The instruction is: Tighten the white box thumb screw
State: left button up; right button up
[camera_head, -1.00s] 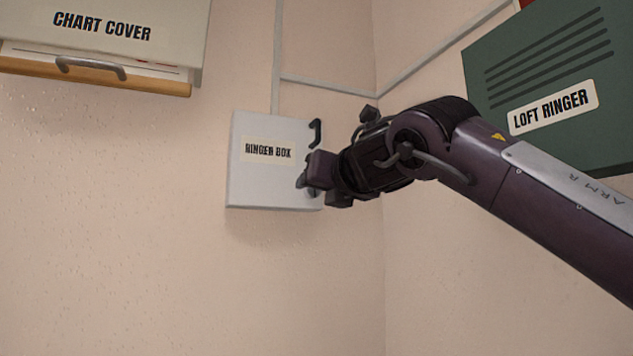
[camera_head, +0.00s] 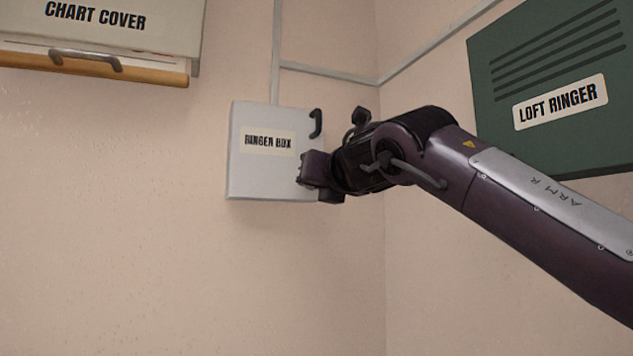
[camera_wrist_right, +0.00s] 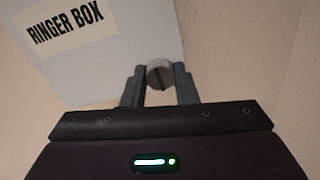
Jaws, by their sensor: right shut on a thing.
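The white box (camera_head: 262,176), labelled RINGER BOX, hangs on the wall left of the room corner, its lid flat against it. It also shows in the right wrist view (camera_wrist_right: 115,65). The thumb screw (camera_wrist_right: 159,73) is a round grey knob with a dark slot, near the box's right edge. My right gripper (camera_wrist_right: 159,78) is shut on the thumb screw, one finger on each side of it. In the head view my right gripper (camera_head: 309,169) covers the lower right of the box and hides the screw. My left gripper is not in view.
A dark handle (camera_head: 316,123) sits at the box's upper right, just above my gripper. A CHART COVER cabinet (camera_head: 110,45) hangs at upper left. A green LOFT RINGER box (camera_head: 540,75) hangs at right, above my arm. The wall below is clear.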

jog(key=shift+m, duration=0.3)
jog(key=shift+m+p, duration=2.65)
jog(key=shift+m, duration=15.35)
